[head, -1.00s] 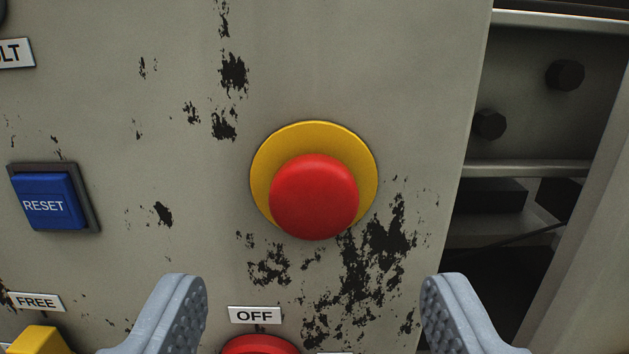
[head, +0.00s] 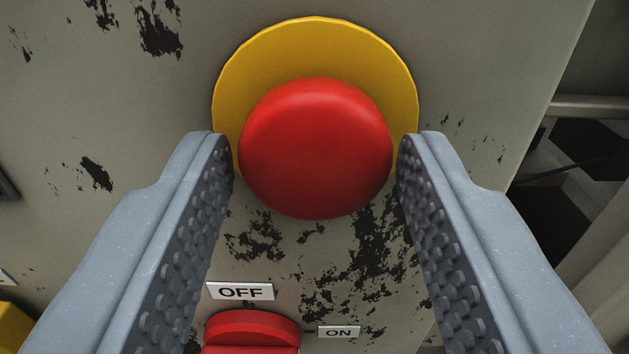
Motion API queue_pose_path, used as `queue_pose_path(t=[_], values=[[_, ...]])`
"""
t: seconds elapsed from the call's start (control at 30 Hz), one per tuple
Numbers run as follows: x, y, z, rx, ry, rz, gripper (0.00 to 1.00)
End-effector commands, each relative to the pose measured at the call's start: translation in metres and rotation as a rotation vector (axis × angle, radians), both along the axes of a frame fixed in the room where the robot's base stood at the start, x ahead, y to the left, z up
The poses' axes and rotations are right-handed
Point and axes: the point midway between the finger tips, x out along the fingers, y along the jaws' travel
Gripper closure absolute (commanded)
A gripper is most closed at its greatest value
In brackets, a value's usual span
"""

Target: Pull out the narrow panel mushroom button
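The red mushroom button (head: 315,148) stands on a round yellow plate (head: 310,45) on the worn grey panel (head: 120,110). My gripper (head: 316,150) is open, with one grey studded finger on each side of the red cap. The fingertips overlap the lower sides of the yellow plate in the picture. A gap shows between the left finger and the cap, and a narrow one at the right. I cannot tell how deep the fingertips reach along the button.
Below the button is a red rotary switch (head: 251,332) with an OFF label (head: 240,291) and an ON label (head: 339,332). A yellow control (head: 18,325) shows at the lower left. The panel's edge and an open frame (head: 575,150) are at the right.

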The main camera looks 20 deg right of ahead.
Motion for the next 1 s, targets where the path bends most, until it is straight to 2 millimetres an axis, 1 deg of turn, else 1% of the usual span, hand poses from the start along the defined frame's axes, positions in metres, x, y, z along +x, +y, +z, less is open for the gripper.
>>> queue_pose_path(t=[0.03,0.13,0.17,0.37,0.6,0.87,0.9,0.93,0.97,1.0], values=[[0.0,0.0,0.0,0.0,0.0,0.0,0.71],[0.0,0.0,0.0,0.0,0.0,0.0,0.99],[0.0,0.0,0.0,0.0,0.0,0.0,1.0],[-0.001,0.001,0.001,0.0,0.001,0.0,1.0],[-0.011,0.003,0.001,0.001,0.004,0.0,1.0],[-0.012,0.004,-0.001,0.001,0.003,0.001,1.0],[-0.012,0.004,-0.001,0.001,0.003,0.001,0.55],[-0.012,0.004,-0.001,0.001,0.003,0.001,0.47],[-0.012,0.004,-0.001,0.001,0.003,0.001,0.4],[-0.012,0.004,-0.001,0.001,0.003,0.001,0.4]])
